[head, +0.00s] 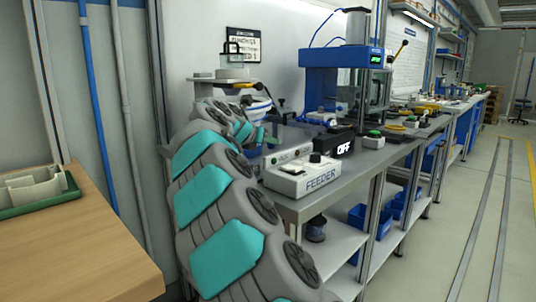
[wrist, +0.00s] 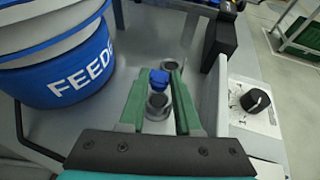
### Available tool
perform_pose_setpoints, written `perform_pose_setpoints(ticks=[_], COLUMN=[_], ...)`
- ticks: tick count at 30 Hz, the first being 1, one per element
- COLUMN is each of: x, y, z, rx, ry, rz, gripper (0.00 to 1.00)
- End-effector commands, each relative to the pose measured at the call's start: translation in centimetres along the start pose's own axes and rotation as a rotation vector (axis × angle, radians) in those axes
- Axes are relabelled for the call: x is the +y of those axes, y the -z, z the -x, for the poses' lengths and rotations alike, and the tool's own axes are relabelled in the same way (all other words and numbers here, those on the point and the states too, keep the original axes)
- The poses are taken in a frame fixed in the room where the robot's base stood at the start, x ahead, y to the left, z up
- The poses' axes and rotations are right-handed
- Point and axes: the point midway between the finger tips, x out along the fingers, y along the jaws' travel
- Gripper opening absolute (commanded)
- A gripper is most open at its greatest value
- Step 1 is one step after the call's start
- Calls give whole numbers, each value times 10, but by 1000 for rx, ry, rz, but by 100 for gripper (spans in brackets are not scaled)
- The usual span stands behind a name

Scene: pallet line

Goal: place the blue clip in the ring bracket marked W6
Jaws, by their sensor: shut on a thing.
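In the wrist view the blue clip (wrist: 159,79) sits between the tips of the two green fingers of my gripper (wrist: 161,76), which is shut on it. A grey round fitting with a dark top (wrist: 157,103) shows between the fingers, nearer the palm. A grey ring-shaped fitting (wrist: 171,64) is just beyond the tips, partly hidden by the fingers. I cannot tell whether either is the ring bracket W6, as no such mark is legible. In the head view my arm reaches to the bench by the feeder bowl, and the clip cannot be made out.
The blue and white feeder bowl (wrist: 68,62) stands close at left in the wrist view. A pale upright plate (wrist: 216,90) and a box with a black knob (wrist: 254,101) are at right.

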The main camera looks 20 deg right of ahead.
Motion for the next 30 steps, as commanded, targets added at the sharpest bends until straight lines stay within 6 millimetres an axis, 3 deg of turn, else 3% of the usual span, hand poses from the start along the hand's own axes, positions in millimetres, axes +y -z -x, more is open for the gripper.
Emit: perform_pose_setpoints(ticks=[9,16,17,18,24,30], x=[-2,-1,-1,-1,-1,-1], y=[32,35,36,36,36,35], z=[-14,-16,-16,-16,-16,-16], rx=[2,2,3,3,3,2], ry=[4,2,2,3,3,2], rz=[1,-2,-1,-1,-1,-1], gripper=[0,0,35,40,62,62])
